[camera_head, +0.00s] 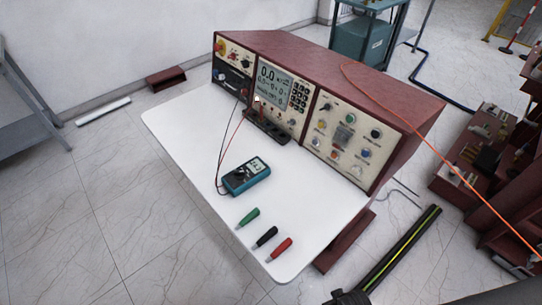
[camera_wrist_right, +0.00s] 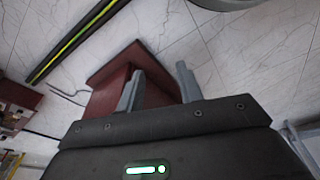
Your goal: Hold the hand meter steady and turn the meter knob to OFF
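The hand meter (camera_head: 246,177), a teal case with a pale display and a dark round knob (camera_head: 240,174), lies on the white bench top (camera_head: 190,130). The knob's pointer is too small to read. Red and black leads run from the meter to the console. My right gripper (camera_wrist_right: 159,88) shows in its wrist view with two grey fingers apart and nothing between them. It is over the floor by a dark red bench support (camera_wrist_right: 108,85), away from the meter. The meter is not in the wrist view. My left gripper is not in view.
A dark red console (camera_head: 345,70) with panels stands along the bench's back. Green (camera_head: 248,217), black (camera_head: 265,237) and red (camera_head: 281,249) probes lie near the bench's front edge. A black bar with a yellow-green stripe (camera_head: 405,245) lies right of the bench. The bench's left part is clear.

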